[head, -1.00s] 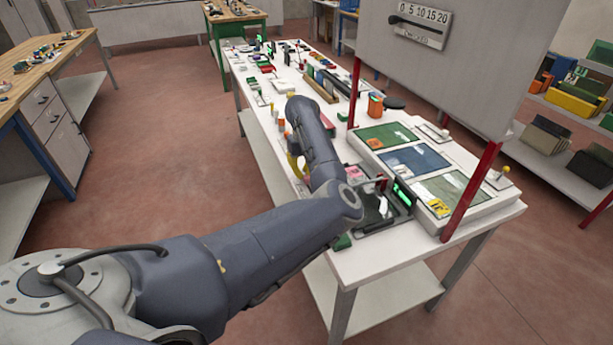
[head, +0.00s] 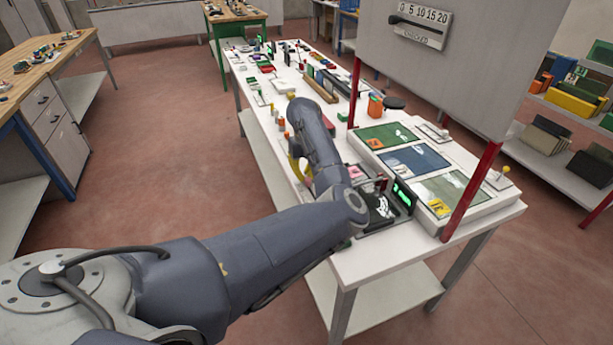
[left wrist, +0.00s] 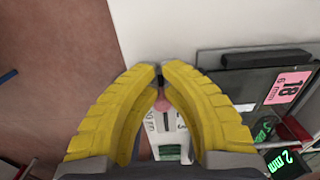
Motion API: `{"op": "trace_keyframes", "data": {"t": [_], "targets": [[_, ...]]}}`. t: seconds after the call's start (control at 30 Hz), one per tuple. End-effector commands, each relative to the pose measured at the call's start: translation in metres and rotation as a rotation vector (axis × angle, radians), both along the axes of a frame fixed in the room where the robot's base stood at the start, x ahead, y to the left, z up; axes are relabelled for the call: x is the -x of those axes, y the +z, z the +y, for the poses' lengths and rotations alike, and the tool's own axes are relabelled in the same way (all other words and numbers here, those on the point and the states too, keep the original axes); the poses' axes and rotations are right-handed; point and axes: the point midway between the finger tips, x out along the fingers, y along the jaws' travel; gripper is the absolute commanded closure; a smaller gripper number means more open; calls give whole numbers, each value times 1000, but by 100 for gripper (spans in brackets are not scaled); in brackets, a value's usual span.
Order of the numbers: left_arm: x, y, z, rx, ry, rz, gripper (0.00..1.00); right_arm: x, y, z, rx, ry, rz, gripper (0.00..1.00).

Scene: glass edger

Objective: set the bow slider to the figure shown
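My left gripper (left wrist: 161,75) has yellow curved fingers whose tips come together with only a narrow dark gap; I see nothing clearly held. Through the loop of the fingers the left wrist view shows a small reddish piece (left wrist: 162,104) and a white strip with "mm" print (left wrist: 165,128); the fingers partly cover both, and I cannot tell whether either belongs to the bow slider. A pink note (left wrist: 287,88) reading 18 and 6 mm lies on a dark device to the right. A green-lit display (left wrist: 285,160) shows 2 mm. In the head view my left gripper (head: 297,172) is mostly hidden behind my forearm.
A white table (head: 275,125) carries many small items. A grey board (head: 450,85) on red posts stands on its right side, with a 0 to 20 scale plate (head: 420,25). Green and blue panels (head: 413,160) lie below it.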

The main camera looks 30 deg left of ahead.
Motion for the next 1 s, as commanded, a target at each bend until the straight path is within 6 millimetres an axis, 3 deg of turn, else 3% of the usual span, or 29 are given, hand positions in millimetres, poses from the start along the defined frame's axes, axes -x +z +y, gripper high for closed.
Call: {"op": "trace_keyframes", "data": {"t": [1.0], "targets": [[15,0,-21,1,0,-1,100,0,0,0,0,0,0,56]]}}
